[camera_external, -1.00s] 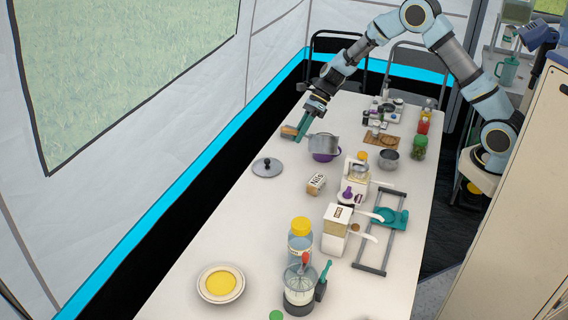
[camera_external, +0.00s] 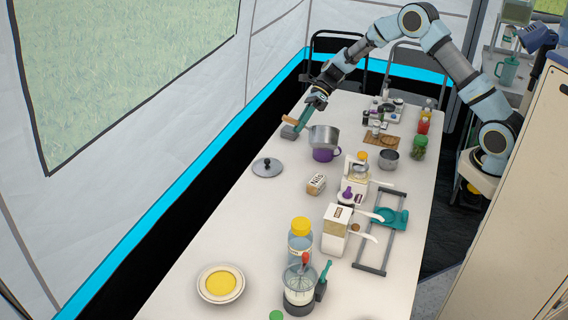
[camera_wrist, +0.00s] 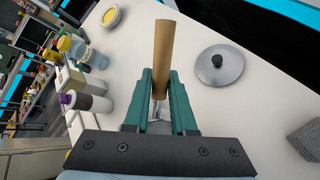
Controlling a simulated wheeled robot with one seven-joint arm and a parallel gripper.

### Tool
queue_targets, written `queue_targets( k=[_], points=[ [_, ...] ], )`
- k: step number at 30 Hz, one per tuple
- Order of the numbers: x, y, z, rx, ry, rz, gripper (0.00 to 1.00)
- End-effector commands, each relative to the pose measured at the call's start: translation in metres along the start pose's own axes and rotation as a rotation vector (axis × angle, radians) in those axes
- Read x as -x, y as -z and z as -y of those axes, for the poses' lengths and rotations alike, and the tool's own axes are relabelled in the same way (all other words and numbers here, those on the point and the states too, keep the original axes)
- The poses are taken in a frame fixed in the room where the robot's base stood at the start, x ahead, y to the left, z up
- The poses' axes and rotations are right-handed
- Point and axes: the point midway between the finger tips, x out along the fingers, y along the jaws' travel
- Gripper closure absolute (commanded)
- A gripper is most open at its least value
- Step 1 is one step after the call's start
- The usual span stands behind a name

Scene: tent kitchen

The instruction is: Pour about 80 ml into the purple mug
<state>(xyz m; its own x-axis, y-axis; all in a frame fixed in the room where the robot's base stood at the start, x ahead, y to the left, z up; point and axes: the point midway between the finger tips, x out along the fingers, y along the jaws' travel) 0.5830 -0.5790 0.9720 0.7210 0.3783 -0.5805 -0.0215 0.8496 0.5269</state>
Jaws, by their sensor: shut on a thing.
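My gripper (camera_external: 299,127) is shut on the tan handle (camera_wrist: 163,50) of a silver pot (camera_external: 323,137). In the wrist view the handle stands out between the teal fingers (camera_wrist: 160,78), and the pot is mostly hidden behind them. In the external view the pot is just above the purple mug (camera_external: 323,155) and covers part of its top. The mug stands upright on the table. I cannot see inside the pot or the mug, and no stream of liquid shows.
A lid (camera_external: 267,167) lies left of the mug on the white table (camera_external: 225,212). A small labelled carton (camera_external: 316,184), a grey bowl-like pot (camera_external: 389,159) and a white dispenser (camera_external: 355,172) stand nearby. A grey block (camera_external: 289,133) lies at the left table edge.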

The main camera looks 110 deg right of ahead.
Motion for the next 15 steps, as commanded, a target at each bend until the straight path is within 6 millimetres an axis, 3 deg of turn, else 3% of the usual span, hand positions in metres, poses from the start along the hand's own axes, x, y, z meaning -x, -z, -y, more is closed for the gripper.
queue_targets(
  k=[15],
  points=[
    [0.0031, 0.0017, 0.0062, -0.038, -0.070, 0.042, 1.00]
  ],
)
